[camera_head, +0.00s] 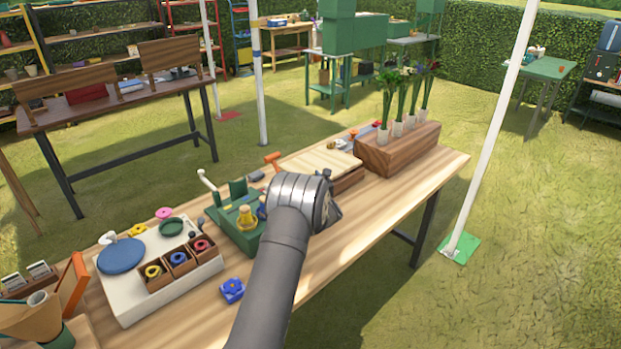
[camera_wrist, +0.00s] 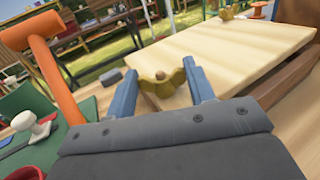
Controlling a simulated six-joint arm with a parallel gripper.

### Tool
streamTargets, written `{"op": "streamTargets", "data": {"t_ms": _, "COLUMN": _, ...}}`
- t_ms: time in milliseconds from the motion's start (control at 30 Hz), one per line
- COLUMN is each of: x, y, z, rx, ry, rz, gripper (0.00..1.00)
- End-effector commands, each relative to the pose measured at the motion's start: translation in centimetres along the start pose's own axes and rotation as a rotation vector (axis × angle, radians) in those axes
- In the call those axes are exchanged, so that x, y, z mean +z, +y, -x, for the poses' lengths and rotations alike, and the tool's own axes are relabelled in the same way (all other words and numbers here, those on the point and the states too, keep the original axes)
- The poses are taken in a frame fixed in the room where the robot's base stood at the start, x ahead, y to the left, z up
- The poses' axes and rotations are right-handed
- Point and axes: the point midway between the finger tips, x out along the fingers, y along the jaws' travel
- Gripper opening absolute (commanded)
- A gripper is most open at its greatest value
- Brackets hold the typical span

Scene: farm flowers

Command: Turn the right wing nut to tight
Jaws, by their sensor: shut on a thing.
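In the wrist view, a brass wing nut (camera_wrist: 164,82) stands at the near edge of a pale wooden press board (camera_wrist: 225,50). My gripper (camera_wrist: 164,88) is shut on this nut, with one blue finger at each wing. A second wing nut (camera_wrist: 236,11) stands at the far edge of the board. In the head view, the board (camera_head: 318,163) lies beyond my wrist, and my wrist hides the gripped nut. I cannot tell from the pictures which nut is the right one, or how tight either is.
An orange-handled tool (camera_wrist: 50,75) stands close to my gripper's left. A green tool station (camera_head: 232,228) is left of my wrist in the head view. A wooden block (camera_head: 400,150) with flowers in tubes stands right of the press. The table's front right is clear.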

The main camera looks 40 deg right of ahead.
Motion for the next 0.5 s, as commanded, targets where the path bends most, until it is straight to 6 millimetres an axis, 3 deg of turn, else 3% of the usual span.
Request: {"op": "streamTargets", "data": {"t_ms": 500, "x": 0.32, "y": 0.11, "z": -0.06, "rx": -0.081, "ry": -0.006, "rz": 0.002, "gripper": 0.26}}
